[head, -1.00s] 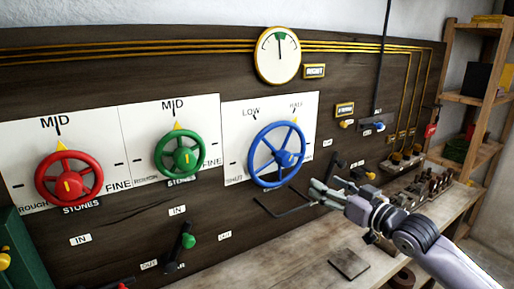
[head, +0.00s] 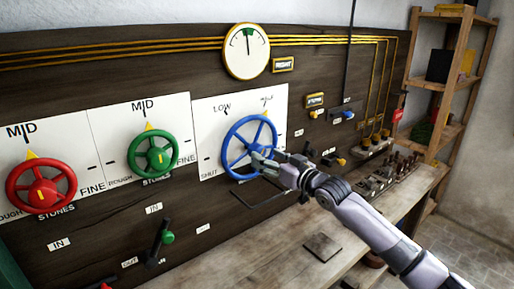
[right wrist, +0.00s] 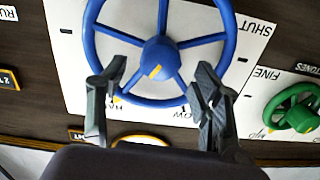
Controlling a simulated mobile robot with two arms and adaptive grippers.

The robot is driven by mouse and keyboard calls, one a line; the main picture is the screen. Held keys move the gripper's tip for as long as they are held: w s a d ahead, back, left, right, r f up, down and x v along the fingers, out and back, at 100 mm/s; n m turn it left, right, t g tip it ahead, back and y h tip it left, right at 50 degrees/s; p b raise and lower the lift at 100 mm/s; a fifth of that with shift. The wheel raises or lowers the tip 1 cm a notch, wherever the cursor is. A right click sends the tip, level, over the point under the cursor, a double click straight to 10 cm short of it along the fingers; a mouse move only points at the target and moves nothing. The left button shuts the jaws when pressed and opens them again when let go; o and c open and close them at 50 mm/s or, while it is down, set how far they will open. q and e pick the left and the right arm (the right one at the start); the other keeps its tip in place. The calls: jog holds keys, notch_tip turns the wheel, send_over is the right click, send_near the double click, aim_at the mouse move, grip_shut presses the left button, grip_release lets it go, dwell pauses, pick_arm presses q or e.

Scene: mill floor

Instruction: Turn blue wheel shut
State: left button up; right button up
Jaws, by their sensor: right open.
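The blue wheel (head: 255,147) has spokes and stands on a white plate (head: 207,115) marked SHUT, LOW and HALF. Its yellow pointer (head: 265,113) is at the top right, near HALF. My right gripper (head: 268,162) is open at the wheel's lower right in the head view. In the right wrist view the blue wheel (right wrist: 160,57) appears upside down, with the open fingers (right wrist: 160,82) on either side below its hub, overlapping the lower rim. I cannot tell whether they touch it. My left gripper is not in view.
A green wheel (head: 152,157) and a red wheel (head: 41,186) are to the left on the same dark panel. A round gauge (head: 246,51) is above. A thin dark bracket (head: 240,198) sticks out below the blue wheel. A wooden bench (head: 235,262) runs below the panel.

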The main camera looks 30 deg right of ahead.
aim_at(262, 154)
jog(key=shift+w+a+p, duration=0.15)
jog(key=shift+w+p, duration=0.15)
jog(key=shift+w, duration=1.15)
jog(key=shift+w+a+p, duration=0.15)
jog(key=shift+w+p, duration=0.15)
jog(key=shift+w, duration=1.15)
jog(key=shift+c, duration=0.5)
jog(key=c, duration=1.1)
